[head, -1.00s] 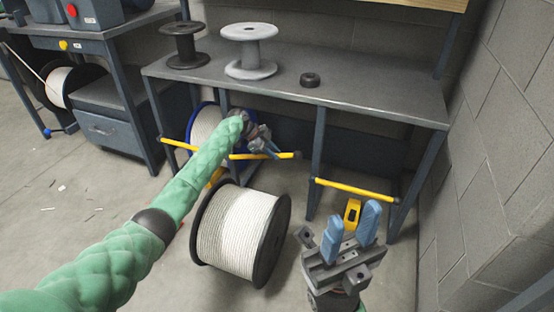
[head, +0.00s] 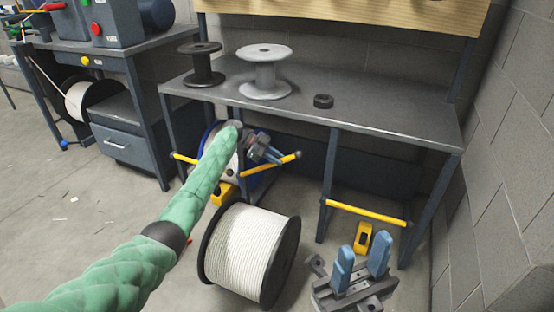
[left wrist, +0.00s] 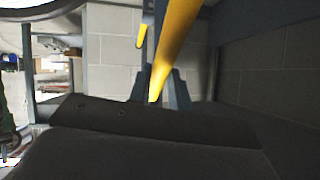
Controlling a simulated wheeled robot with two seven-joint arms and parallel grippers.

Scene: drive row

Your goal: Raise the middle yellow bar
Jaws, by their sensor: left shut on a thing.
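The middle yellow bar (head: 284,161) is under the grey bench and slopes up to the right. My left gripper (head: 268,157) is at this bar, with its blue fingers partly hidden by the bar and my wrist. In the left wrist view the bar (left wrist: 174,48) runs down between the fingers (left wrist: 160,92), which are shut on it. A left yellow bar (head: 184,158) and a right yellow bar (head: 366,212) sit at the other bays. My right gripper (head: 361,248) is open and empty, low in front of the right bar.
A large reel of white rope (head: 243,245) stands on the floor below my left gripper. A yellow block (head: 363,238) lies behind my right gripper. A block wall (head: 510,150) closes the right side.

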